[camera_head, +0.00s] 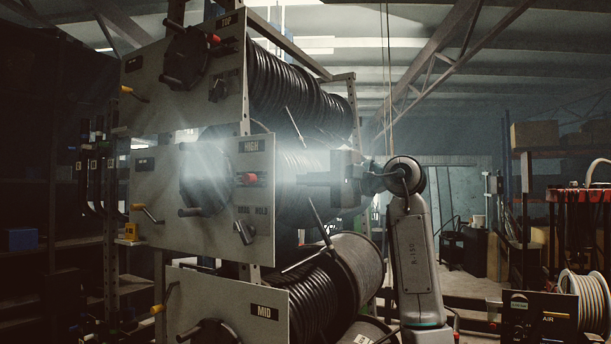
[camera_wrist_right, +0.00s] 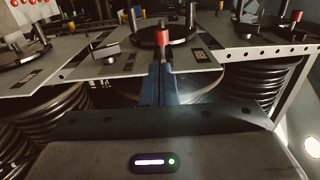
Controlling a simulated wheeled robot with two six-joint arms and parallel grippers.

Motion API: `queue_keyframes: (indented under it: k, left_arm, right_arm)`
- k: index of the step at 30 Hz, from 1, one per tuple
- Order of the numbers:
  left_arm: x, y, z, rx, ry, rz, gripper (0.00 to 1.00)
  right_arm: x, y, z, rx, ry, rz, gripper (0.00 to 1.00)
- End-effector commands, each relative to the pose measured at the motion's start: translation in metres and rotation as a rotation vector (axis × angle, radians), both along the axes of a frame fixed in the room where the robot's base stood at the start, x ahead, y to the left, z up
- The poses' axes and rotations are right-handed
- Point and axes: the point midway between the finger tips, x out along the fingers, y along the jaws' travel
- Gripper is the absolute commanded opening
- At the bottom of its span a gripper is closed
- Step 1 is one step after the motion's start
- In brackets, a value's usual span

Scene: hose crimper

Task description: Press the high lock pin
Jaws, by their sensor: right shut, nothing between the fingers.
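The high lock pin (camera_head: 249,179) is a small red knob at the right side of the grey HIGH panel (camera_head: 165,215), under the HIGH label. It also shows in the right wrist view as a red cylinder (camera_wrist_right: 162,37) near the panel edge. My right gripper (camera_head: 302,179) is to the right of the pin at about its height, its fingers pointing left toward it. In the wrist view its blue fingers (camera_wrist_right: 158,84) are together and empty, in line with the pin. A gap seems to separate fingertips and pin, though haze blurs it. My left gripper is not in view.
The TOP panel (camera_head: 200,85) is above and the MID panel (camera_head: 225,305) below. Black hose reels (camera_head: 345,265) stand behind the panels, close to my right arm.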

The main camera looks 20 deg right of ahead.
Motion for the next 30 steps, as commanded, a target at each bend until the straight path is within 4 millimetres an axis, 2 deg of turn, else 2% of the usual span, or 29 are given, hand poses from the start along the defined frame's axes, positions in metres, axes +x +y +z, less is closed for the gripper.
queue_keyframes:
  k: [1, 9, 15, 21, 30]
  left_arm:
    - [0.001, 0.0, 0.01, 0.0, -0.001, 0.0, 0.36]
    - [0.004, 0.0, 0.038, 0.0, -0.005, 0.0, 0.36]
    - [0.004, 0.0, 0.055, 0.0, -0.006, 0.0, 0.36]
    - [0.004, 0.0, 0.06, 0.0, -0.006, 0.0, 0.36]
    - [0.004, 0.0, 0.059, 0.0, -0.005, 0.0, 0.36]
  right_arm:
    - [0.009, 0.008, 0.005, 0.002, 0.003, 0.005, 0.0]
    - [0.055, 0.044, 0.005, 0.001, 0.003, 0.004, 0.0]
    - [0.078, 0.062, 0.004, 0.001, 0.002, 0.002, 0.0]
    - [0.086, 0.068, 0.001, 0.001, 0.001, 0.001, 0.0]
    - [0.087, 0.068, 0.0, 0.0, 0.0, 0.001, 0.0]
